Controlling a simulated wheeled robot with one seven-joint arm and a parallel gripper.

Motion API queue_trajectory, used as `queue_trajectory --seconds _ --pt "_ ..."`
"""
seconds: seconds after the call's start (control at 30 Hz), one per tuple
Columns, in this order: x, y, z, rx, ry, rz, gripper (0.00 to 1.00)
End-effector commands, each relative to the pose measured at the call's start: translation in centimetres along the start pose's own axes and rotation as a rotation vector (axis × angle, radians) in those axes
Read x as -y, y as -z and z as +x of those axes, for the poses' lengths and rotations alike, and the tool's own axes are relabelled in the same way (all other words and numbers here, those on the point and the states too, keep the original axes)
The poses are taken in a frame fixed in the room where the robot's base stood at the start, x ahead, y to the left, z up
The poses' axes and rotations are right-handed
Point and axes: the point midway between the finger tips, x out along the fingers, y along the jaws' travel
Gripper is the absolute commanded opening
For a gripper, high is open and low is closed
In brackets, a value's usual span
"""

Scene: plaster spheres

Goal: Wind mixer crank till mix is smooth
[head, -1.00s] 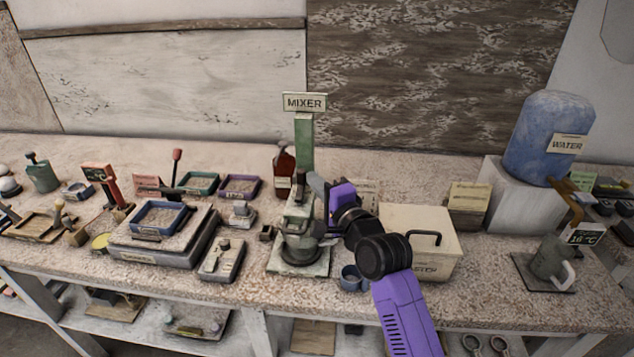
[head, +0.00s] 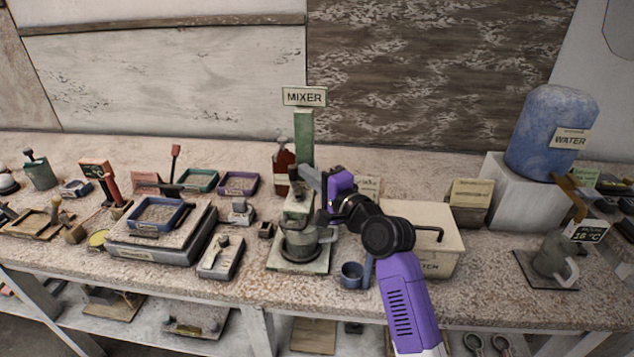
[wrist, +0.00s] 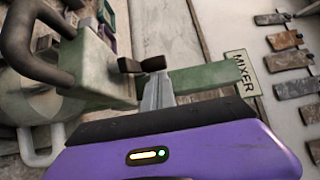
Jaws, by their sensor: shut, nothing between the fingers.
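The mixer stands mid-bench, with a green upright post (head: 304,135), a MIXER sign (head: 304,97) on top and a grey-green jug (head: 300,246) on its base plate. My gripper (head: 307,176) is shut and empty, just in front of the post and above the jug. In the wrist view, dark brown pieces (wrist: 130,65) show by my fingertips (wrist: 155,80). I cannot tell whether they are the crank or whether they touch.
A lidded cream box (head: 415,225) stands right of the mixer, behind my arm. A small blue cup (head: 351,275) is near the front edge. A scale with a blue tray (head: 158,216) is at left. A blue water tank (head: 548,130) stands at far right.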

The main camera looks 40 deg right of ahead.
Motion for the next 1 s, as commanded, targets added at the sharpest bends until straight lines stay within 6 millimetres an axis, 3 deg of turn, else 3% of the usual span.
queue_trajectory --seconds 0.27,0.5,1.0 --pt "-0.2 -0.1 0.6 0.16 0.003 0.0 0.0" --pt "-0.1 -0.5 1.2 0.418 0.004 -0.002 0.0" --pt "0.0 -1.6 1.8 0.416 0.001 -0.002 0.0"
